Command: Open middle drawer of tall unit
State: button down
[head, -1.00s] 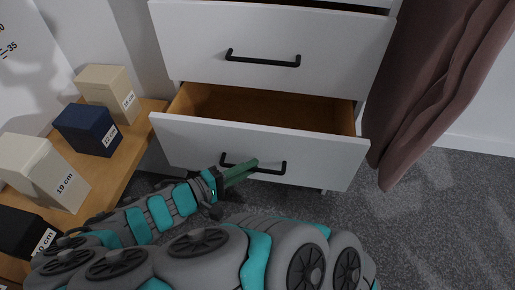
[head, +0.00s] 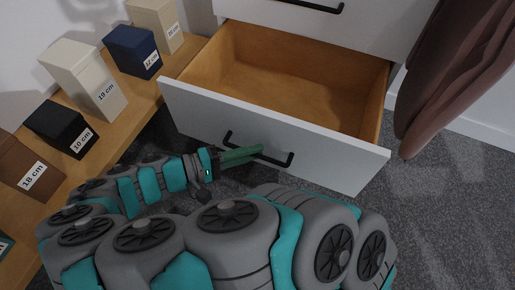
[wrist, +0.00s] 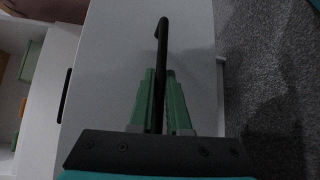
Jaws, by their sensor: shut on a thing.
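The white tall unit shows a drawer (head: 275,135) pulled well out in the head view, its wooden inside bare. This drawer is below another white drawer front (head: 375,22); whether it is the middle one cannot be told for sure. Its black bar handle (head: 282,161) runs across the front. My gripper (head: 260,149) is shut on this handle with green fingers. In the wrist view the handle (wrist: 162,35) passes between the fingertips of my gripper (wrist: 159,75), one on each side.
A low wooden bench (head: 128,112) stands to the left with several labelled boxes, including a navy one (head: 133,50). A brown-mauve curtain (head: 455,75) hangs to the right. Dark grey carpet (head: 440,200) is clear to the right. The wrist view shows coloured items (wrist: 30,62) at far left.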

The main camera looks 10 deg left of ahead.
jog(key=c, duration=0.9)
grip_release()
jog(key=shift+a, duration=0.1)
jog(key=shift+v, duration=3.85)
